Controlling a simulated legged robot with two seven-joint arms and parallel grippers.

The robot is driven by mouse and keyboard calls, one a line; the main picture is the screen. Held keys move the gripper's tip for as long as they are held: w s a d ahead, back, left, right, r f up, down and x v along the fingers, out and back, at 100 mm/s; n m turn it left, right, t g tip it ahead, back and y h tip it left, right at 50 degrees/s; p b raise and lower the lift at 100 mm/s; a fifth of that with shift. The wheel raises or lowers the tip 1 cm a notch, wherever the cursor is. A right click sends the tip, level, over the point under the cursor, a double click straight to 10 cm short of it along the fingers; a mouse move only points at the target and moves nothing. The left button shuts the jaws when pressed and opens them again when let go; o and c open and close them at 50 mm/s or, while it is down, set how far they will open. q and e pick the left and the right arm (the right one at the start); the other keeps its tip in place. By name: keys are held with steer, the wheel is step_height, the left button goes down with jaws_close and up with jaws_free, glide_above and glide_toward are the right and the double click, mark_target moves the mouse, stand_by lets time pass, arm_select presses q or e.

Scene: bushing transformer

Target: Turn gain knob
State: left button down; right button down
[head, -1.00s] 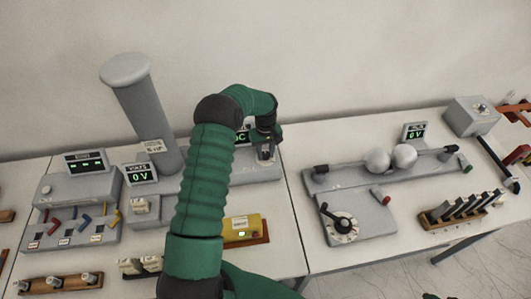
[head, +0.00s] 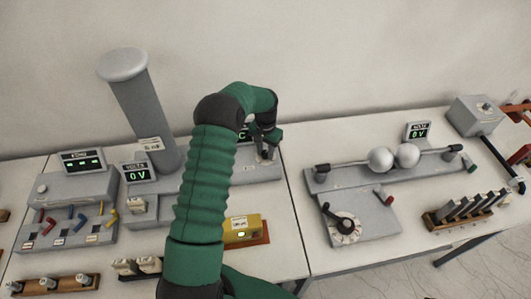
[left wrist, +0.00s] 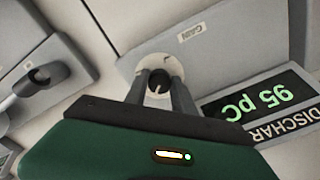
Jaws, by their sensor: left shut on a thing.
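The gain knob (left wrist: 157,88) shows in the left wrist view as a dark round knob with a pale pointer line, on a pale round dial (left wrist: 174,66) beside a label reading GAIN (left wrist: 191,34). My left gripper (left wrist: 164,84) has its two grey fingers around the knob and is shut on it. In the head view my left gripper (head: 266,152) is at the right end of the grey discharge unit (head: 258,174), and the knob is mostly hidden by the fingers. My right gripper is in neither view.
A discharge display (left wrist: 252,107) beside the knob reads 95 pC. A tall grey column (head: 145,105) stands to the left.

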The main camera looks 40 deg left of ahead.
arm_select(q)
steer(key=m, duration=0.5)
steer(key=shift+w+r+m, duration=0.2)
steer(key=shift+w+m, duration=0.15)
steer(key=shift+m, duration=0.05)
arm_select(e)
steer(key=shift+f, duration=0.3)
arm_select(q)
steer(key=c, duration=1.5)
jaws_free()
steer(key=o, duration=0.4)
steer(key=shift+w+f, duration=0.1)
steer(key=shift+f, duration=0.15)
steer(key=shift+o, duration=0.2)
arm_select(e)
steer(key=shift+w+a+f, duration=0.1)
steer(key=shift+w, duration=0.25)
arm_select(q)
steer(key=shift+b, duration=0.3)
